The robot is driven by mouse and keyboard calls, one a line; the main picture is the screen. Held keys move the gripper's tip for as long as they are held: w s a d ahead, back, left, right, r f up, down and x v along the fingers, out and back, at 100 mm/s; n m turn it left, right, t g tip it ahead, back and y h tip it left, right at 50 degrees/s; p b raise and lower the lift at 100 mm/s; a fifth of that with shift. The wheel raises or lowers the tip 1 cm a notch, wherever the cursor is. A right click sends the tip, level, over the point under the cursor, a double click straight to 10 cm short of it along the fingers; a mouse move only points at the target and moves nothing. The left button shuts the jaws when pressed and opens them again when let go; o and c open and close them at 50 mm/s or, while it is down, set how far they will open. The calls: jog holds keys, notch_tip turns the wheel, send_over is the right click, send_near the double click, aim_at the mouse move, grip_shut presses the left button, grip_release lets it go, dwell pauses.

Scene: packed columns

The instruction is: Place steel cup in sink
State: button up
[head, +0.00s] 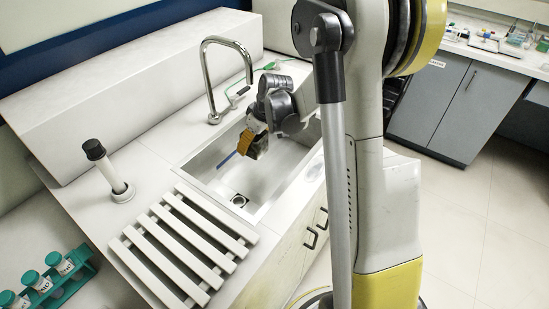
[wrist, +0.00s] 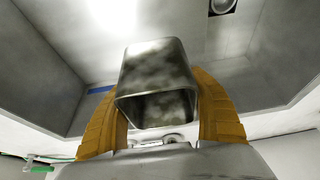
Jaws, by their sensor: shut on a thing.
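The steel cup (wrist: 155,65) is grey and metallic, with a squarish, rounded outline. In the wrist view it sits between the two orange fingers of my gripper (wrist: 162,105), which is shut on it. In the head view my gripper (head: 252,146) is over the sink, with its fingers angled down toward the basin; the cup is mostly hidden there by the fingers. The steel sink (head: 287,168) is a rectangular basin with a drain (head: 239,200) in its floor. The basin walls surround the cup in the wrist view. I cannot tell whether the cup touches the floor.
A curved faucet (head: 211,75) rises behind the sink, close to my arm. A thin blue object (head: 227,160) shows in the basin. A slatted white rack (head: 185,240) lies at the sink's near left. A black-capped post (head: 108,170) and teal-rack bottles (head: 62,265) stand farther left.

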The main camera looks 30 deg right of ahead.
aim_at(250, 168)
jog(key=shift+w+d+f, duration=0.15)
jog(key=shift+w+f, duration=0.05)
jog(key=shift+f, duration=0.15)
notch_tip(250, 168, down, 10)
jog(key=b, duration=0.4)
jog(key=shift+r, duration=0.2)
jog(key=shift+b, duration=0.3)
jog(key=shift+f, duration=0.15)
jog(key=o, duration=1.3)
jog(key=shift+o, duration=0.2)
